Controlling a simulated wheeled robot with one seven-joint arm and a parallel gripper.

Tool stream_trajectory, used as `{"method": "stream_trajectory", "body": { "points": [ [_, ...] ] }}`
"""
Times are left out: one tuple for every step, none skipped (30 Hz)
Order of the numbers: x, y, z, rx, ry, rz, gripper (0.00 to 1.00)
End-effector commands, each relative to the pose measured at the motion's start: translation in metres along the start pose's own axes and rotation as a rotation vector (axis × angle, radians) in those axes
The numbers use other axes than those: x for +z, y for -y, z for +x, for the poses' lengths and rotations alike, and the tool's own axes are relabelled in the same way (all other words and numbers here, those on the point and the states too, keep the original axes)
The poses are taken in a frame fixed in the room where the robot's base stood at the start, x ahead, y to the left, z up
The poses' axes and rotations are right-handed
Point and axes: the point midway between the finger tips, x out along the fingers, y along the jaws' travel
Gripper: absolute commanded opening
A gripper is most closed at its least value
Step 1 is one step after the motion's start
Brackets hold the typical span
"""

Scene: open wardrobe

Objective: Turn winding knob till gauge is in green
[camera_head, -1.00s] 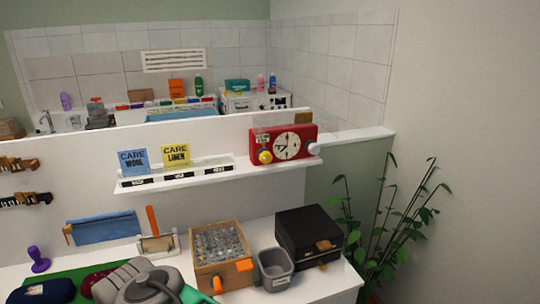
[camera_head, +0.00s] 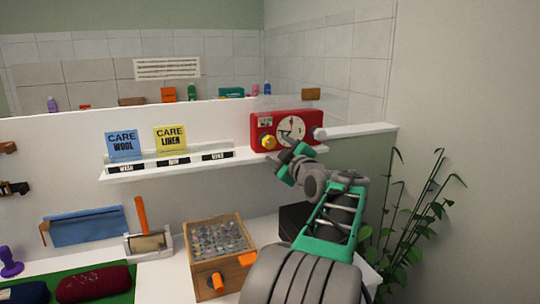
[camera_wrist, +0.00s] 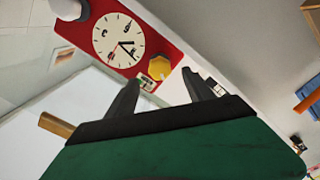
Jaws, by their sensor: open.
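A red timer box (camera_head: 257,131) stands on the white ledge, with a round cream dial (camera_head: 292,129) on its front. A yellow knob (camera_head: 267,143) is at its lower left and a white knob (camera_head: 319,133) on its right side. My gripper (camera_head: 286,158) is open and empty, just in front of and below the box. In the wrist view the yellow knob (camera_wrist: 160,67) shows just beyond the fingertips (camera_wrist: 162,79), apart from them as far as I can tell. A small gauge-like window (camera_wrist: 147,83) with some green shows by the knob; its reading is too small to tell.
Blue (camera_head: 123,144) and yellow (camera_head: 170,138) care cards stand on the ledge left of the box. Below are a wooden box (camera_head: 230,272) and a black box (camera_head: 294,217), partly hidden by my arm. A plant (camera_head: 410,215) stands at right.

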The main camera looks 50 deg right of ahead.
Motion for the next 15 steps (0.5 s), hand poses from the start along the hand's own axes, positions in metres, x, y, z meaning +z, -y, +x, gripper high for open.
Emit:
{"method": "stream_trajectory", "body": {
  "points": [
    [-0.001,-0.003,0.005,0.002,-0.003,-0.003,0.61],
    [-0.002,-0.003,0.009,0.002,-0.003,-0.003,0.61],
    [-0.003,-0.003,0.016,-0.001,-0.004,-0.002,0.61],
    [-0.003,-0.003,0.022,-0.001,-0.003,-0.001,0.61],
    [-0.004,-0.003,0.028,-0.001,-0.004,-0.002,0.61],
    [-0.004,-0.003,0.037,-0.001,-0.003,-0.001,0.61],
    [-0.004,-0.004,0.043,0.0,-0.003,-0.002,0.61],
    [-0.004,-0.003,0.049,-0.001,-0.003,-0.001,0.61],
    [-0.004,-0.004,0.055,0.0,-0.002,-0.001,0.61],
    [-0.003,-0.004,0.06,0.0,-0.001,-0.001,0.61],
    [-0.003,-0.003,0.064,0.0,-0.001,-0.001,0.61],
    [-0.003,-0.003,0.069,0.0,-0.001,0.0,0.61],
    [-0.002,-0.003,0.071,0.0,-0.001,0.0,0.61],
    [-0.002,-0.002,0.073,0.001,0.0,0.0,0.61],
    [-0.001,-0.002,0.074,0.001,0.0,0.0,0.61]
  ]
}}
